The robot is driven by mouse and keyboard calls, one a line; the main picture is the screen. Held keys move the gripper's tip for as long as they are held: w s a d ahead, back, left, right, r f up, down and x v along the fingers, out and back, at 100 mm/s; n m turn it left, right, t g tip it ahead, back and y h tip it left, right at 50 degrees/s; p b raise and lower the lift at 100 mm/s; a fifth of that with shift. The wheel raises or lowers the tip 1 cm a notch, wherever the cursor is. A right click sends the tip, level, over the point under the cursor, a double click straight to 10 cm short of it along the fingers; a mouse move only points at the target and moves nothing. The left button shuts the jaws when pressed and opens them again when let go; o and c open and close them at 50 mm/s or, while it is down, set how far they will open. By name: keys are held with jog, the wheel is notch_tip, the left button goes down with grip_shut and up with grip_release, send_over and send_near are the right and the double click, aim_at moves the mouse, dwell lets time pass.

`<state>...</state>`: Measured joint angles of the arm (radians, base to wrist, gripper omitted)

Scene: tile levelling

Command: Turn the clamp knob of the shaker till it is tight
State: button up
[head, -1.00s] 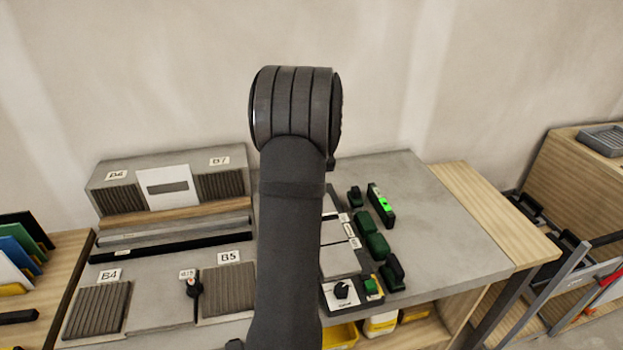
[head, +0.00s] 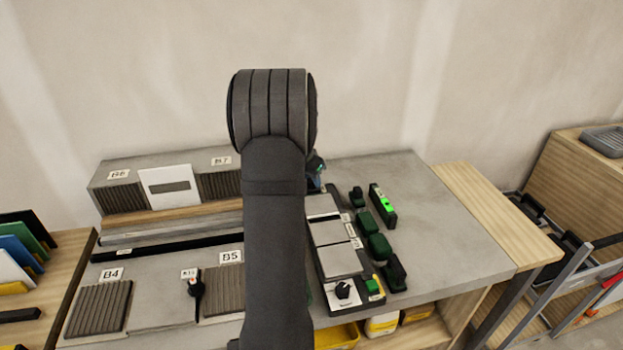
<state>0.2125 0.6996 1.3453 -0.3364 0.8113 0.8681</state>
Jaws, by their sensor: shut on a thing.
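A long dark-framed device with pale panels (head: 338,262) stands on the grey table, right of my arm. It may be the shaker, but I cannot be sure. A black knob (head: 343,290) on a white plate and a green button (head: 371,284) are at its front end. I cannot tell whether this knob is the clamp knob. My arm covers the device's left side. A small dark part with a bluish edge (head: 317,172) shows just right of my arm; I cannot make out what it is. My gripper's fingers are hidden behind my arm.
Several green and black blocks, one with a bright green top (head: 383,205), stand right of the device. Ribbed pads labelled B4 (head: 102,308) and B5, and a small black-handled item (head: 196,288), lie on the left. The table's right part (head: 440,240) is clear.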

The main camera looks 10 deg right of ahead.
jog(key=shift+w+m+g+h, duration=0.1)
jog(key=shift+m+g+h, duration=0.3)
jog(key=shift+m, duration=1.5)
jog(key=o, duration=1)
jog(key=v, duration=1.7)
jog(key=shift+w+r, duration=0.25)
jog(key=shift+r, duration=0.05)
jog(key=x, duration=1.7)
jog(key=shift+s+f, duration=0.25)
jog(key=shift+f, duration=0.05)
